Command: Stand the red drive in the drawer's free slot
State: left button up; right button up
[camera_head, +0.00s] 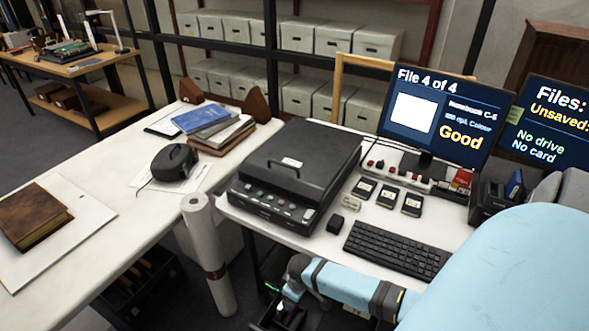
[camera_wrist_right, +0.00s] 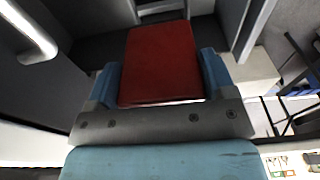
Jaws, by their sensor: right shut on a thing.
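In the right wrist view my right gripper (camera_wrist_right: 160,76) is shut on the red drive (camera_wrist_right: 162,58), with a blue finger on each side of it. Beyond the drive are grey walls and a dark recess (camera_wrist_right: 95,55) with a pale bar across its far end. I cannot tell for sure which part is the drawer, and I see no free slot clearly. In the head view my right arm reaches in from the right and down past the desk's front edge. Its gripper end (camera_head: 284,300) is low there, and the red drive cannot be made out. My left gripper is not in view.
The desk (camera_head: 330,238) holds a black scanner (camera_head: 292,172), a keyboard (camera_head: 398,250), several small black labelled items (camera_head: 388,195) and a monitor (camera_head: 436,113). A white paper roll (camera_head: 207,250) stands left of my arm. A light metal bar (camera_wrist_right: 30,32) lies upper left in the wrist view.

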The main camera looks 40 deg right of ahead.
jog(key=shift+f+b, duration=1.25)
jog(key=shift+b, duration=0.1)
notch_tip(320, 180, down, 2)
jog(key=b, duration=0.3)
jog(key=shift+f, duration=0.9)
jog(key=shift+f+b, duration=0.6)
jog(key=shift+f, duration=0.55)
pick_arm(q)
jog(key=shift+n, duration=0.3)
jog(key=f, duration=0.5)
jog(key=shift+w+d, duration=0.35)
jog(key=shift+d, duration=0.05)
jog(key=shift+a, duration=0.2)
pick_arm(e)
jog(key=shift+f, duration=0.25)
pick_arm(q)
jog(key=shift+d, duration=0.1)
pick_arm(e)
jog(key=o, duration=1)
